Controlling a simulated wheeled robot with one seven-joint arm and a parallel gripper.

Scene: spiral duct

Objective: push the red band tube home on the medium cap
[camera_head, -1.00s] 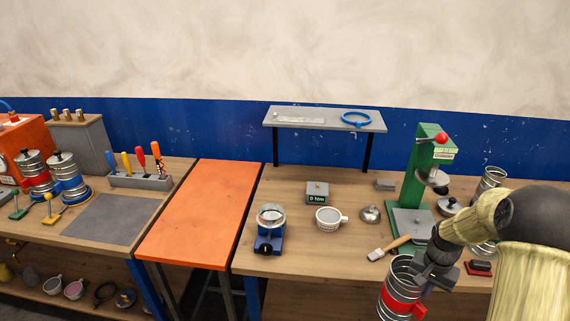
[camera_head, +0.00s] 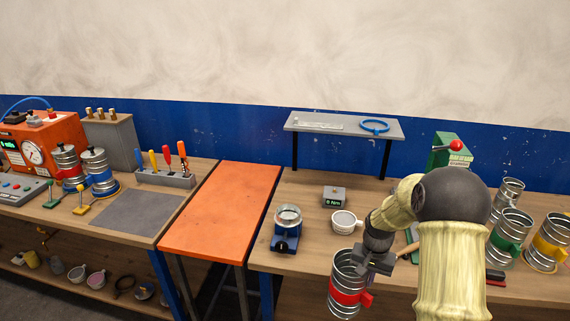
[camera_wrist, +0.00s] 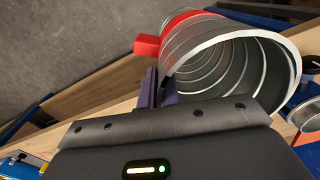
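A ribbed silver tube with a red band (camera_head: 349,291) hangs upright at my gripper (camera_head: 374,261), in front of the bench edge. In the wrist view the tube's open end (camera_wrist: 283,60) faces the camera, and its near wall lies at the dark fingers of my gripper (camera_wrist: 160,90), which look shut on the rim. A round silver piece (camera_head: 288,213) sits on the blue fixture (camera_head: 286,240) to the left of the tube. It may be the medium cap, but I cannot tell its size. The tube is apart from that fixture.
A white strainer-like cup (camera_head: 344,222) and a small display box (camera_head: 334,196) stand behind the tube. My arm hides much of the green press (camera_head: 447,152). Green-band (camera_head: 510,240) and yellow-band (camera_head: 549,243) tubes stand right. The orange table (camera_head: 222,210) is clear.

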